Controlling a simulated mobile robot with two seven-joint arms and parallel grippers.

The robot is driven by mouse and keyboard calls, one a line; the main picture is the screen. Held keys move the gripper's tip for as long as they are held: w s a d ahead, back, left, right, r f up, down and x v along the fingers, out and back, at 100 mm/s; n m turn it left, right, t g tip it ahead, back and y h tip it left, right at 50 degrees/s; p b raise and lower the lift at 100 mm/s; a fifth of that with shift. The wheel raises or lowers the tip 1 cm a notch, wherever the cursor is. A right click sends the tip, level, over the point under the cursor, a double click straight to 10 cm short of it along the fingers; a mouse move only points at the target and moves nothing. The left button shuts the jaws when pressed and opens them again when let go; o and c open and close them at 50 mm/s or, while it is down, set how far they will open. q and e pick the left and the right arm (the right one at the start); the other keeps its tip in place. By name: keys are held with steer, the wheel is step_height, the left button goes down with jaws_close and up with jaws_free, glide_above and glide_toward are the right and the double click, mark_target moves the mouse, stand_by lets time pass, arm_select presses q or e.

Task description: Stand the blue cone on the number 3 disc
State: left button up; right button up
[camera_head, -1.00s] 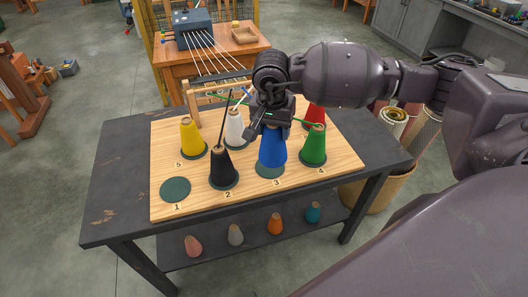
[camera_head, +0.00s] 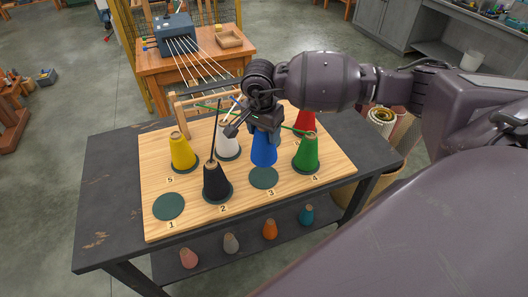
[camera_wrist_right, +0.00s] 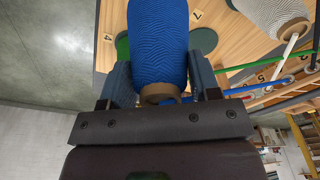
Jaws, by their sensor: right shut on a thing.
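My right gripper (camera_head: 264,124) is shut on the upper part of the blue cone (camera_head: 264,150), which looks upright. In the head view the cone's lower edge overlaps the back of the dark green number 3 disc (camera_head: 263,178), whose front part shows bare. The cone appears slightly above or behind that disc; the exact gap cannot be told. In the right wrist view the blue cone (camera_wrist_right: 158,45) sits between the two fingers (camera_wrist_right: 162,85), its narrow tip nearest the gripper. My left gripper is not in view.
The green cone (camera_head: 306,155) stands close right, the black cone (camera_head: 216,183) left, with the red cone (camera_head: 305,122), white cone (camera_head: 228,140) and yellow cone (camera_head: 182,153) around. The number 1 disc (camera_head: 169,206) is empty. Yarn strands run to a wooden frame (camera_head: 183,122) behind.

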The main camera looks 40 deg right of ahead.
mark_target(264, 153)
steer(key=shift+f, duration=4.2)
steer(key=shift+f, duration=0.1)
steer(key=o, duration=1.3)
